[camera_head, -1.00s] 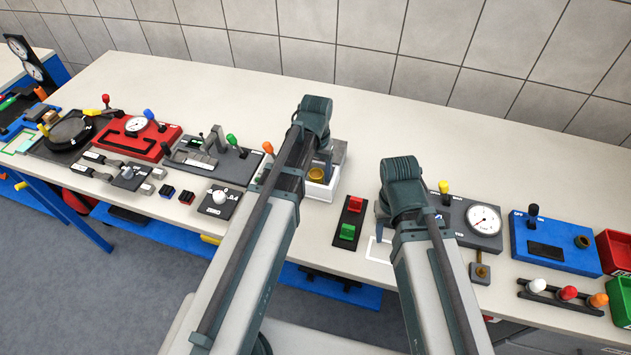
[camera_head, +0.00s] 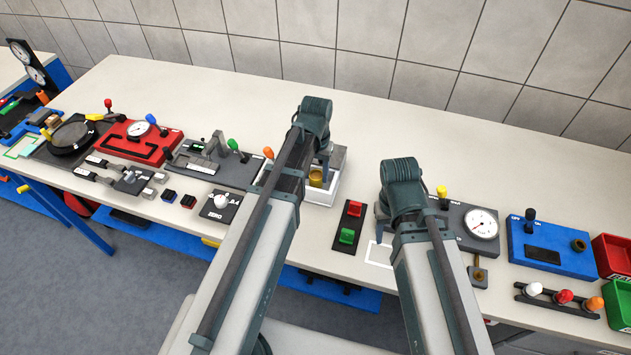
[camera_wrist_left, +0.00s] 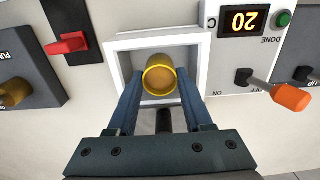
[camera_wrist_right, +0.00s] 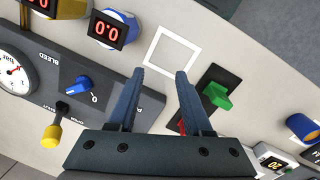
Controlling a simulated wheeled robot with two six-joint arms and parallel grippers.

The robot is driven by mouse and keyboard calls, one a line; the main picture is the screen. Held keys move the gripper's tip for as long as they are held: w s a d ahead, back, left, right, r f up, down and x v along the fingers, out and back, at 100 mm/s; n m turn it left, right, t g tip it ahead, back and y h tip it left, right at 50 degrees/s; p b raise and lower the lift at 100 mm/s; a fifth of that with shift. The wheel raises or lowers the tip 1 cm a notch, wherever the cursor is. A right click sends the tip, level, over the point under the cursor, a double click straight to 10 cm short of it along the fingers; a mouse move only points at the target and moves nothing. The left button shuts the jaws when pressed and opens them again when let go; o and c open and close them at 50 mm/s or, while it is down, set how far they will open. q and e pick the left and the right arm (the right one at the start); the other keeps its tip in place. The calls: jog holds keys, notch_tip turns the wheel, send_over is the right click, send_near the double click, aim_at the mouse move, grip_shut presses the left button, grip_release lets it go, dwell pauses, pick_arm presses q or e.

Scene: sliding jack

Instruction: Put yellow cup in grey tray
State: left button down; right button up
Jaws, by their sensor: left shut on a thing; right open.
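The yellow cup (camera_wrist_left: 160,78) is between the fingertips of my left gripper (camera_wrist_left: 160,92), which is shut on it. In the head view the cup (camera_head: 316,178) shows just right of my left arm. It is within the outline of a square tray (camera_wrist_left: 122,45) with a white rim and greyish inside, also seen in the head view (camera_head: 322,197). I cannot tell whether the cup touches the tray's floor. My right gripper (camera_wrist_right: 161,75) is open and empty, near a white square outline on the table and a switch panel.
A black panel with red and green switches (camera_head: 347,235) lies right of the tray. A grey gauge box (camera_head: 470,225) and a blue box (camera_head: 548,245) stand further right. An orange-tipped lever (camera_wrist_left: 290,97) is beside the tray. The back of the table is clear.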

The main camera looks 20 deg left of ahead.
aim_at(316, 175)
pick_arm(q)
jog(key=shift+r+p, duration=1.55)
jog(key=shift+r, duration=0.25)
pick_arm(e)
notch_tip(316, 175, up, 4)
jog(key=shift+f, duration=0.25)
